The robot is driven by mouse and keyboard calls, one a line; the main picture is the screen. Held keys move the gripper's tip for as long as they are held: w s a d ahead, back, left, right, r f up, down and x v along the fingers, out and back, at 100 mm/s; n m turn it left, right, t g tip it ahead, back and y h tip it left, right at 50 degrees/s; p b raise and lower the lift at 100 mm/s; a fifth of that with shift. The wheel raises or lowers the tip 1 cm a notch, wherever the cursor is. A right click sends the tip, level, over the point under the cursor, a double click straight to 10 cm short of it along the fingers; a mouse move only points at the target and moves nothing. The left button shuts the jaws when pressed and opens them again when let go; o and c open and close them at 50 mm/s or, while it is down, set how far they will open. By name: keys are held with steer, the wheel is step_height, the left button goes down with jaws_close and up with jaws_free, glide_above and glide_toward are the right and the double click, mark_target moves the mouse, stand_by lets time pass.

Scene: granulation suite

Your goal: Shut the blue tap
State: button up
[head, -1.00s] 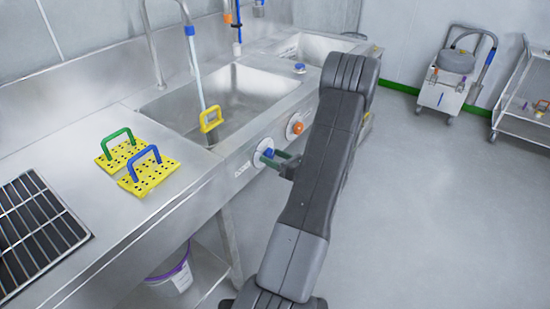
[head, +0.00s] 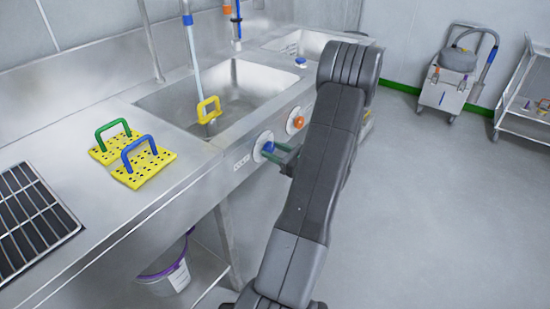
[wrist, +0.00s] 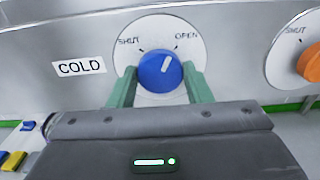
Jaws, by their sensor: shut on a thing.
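The blue tap (wrist: 160,72) is a round knob on a white dial (wrist: 160,35) marked SHUT at upper left and OPEN at upper right. Its white pointer line stands near upright, leaning a little right towards OPEN. A COLD label (wrist: 82,67) is left of the dial. My gripper (wrist: 158,80) has its green fingers on the left and right sides of the knob and is shut on it. In the head view the blue tap (head: 268,147) shows on the sink's front panel, partly hidden by my gripper (head: 273,152).
An orange tap (wrist: 310,63) with its own dial sits close on the right. Yellow perforated plates (head: 145,168) lie on the counter. A bucket (head: 165,275) stands below.

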steer(key=n+b, duration=0.4)
steer(key=b, duration=0.1)
steer(key=shift+f+n, duration=0.3)
steer(key=shift+f, duration=0.05)
steer(key=n+b, duration=0.3)
steer(key=b, duration=0.2)
steer(key=shift+n, duration=0.4)
steer(key=n+b, duration=0.3)
steer(key=b, duration=0.1)
steer(key=n+b, duration=0.2)
steer(key=b, duration=0.1)
steer(key=shift+s+r+n, duration=0.1)
steer(key=shift+r+n, duration=0.05)
steer(key=shift+n, duration=0.25)
steer(key=shift+r+b, duration=0.1)
steer(key=shift+b, duration=0.3)
steer(key=o, duration=1)
steer(key=p+v, duration=0.2)
steer(key=v, duration=1.1)
steer(key=shift+s+d+p, duration=0.25)
steer(key=shift+d+p, duration=0.05)
steer(key=shift+p, duration=0.05)
